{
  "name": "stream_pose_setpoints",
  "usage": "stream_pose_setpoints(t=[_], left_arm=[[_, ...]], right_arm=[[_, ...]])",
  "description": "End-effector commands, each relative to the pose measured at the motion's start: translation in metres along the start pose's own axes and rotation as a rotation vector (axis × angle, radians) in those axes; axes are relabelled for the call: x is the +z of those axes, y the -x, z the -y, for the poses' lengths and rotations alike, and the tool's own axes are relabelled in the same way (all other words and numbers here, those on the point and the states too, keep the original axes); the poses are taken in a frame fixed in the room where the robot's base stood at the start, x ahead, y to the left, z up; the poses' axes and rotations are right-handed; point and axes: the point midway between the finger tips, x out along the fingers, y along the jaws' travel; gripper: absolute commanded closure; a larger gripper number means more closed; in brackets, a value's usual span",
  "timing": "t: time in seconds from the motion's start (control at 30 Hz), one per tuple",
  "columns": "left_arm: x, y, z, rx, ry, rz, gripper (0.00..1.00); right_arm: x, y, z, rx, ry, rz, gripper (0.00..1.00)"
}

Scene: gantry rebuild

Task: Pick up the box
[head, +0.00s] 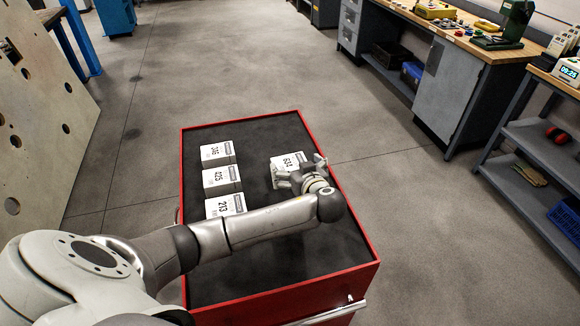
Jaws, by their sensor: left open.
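A white box labelled 634 (287,160) lies on the dark top of the red cart (240,126), toward its right side. My left gripper (297,172) is open at this box, with its fingers over the near part of it. The wrist hides part of the box, and I cannot tell whether the fingers touch it. Three more white boxes stand in a column on the cart's left side: 346 (217,152), 425 (221,178) and 213 (224,205). My left arm passes close in front of box 213. My right gripper is not in view.
The cart has a raised red rim (348,212) and a metal handle (330,313) at the near end. A workbench (470,45) and a shelf unit (535,140) stand at the right. A panel with holes (40,110) leans at the left. The cart top's far end is clear.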

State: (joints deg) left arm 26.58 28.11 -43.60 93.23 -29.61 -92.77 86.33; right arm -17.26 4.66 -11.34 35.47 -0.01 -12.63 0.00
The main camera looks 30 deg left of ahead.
Motion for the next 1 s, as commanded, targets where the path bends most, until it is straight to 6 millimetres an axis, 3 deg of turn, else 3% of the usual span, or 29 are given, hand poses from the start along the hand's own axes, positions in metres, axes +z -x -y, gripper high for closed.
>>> stream_pose_setpoints(t=[0.43, 0.77, 1.0], left_arm=[[0.002, -0.046, 0.003, -0.003, -0.001, -0.001, 0.00], [0.004, -0.052, 0.002, -0.001, 0.000, -0.001, 0.00], [0.004, -0.052, 0.002, -0.001, 0.000, 0.000, 0.30]], right_arm=[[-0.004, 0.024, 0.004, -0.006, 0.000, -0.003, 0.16], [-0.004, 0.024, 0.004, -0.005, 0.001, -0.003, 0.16], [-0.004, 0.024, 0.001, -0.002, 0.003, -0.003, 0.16]])
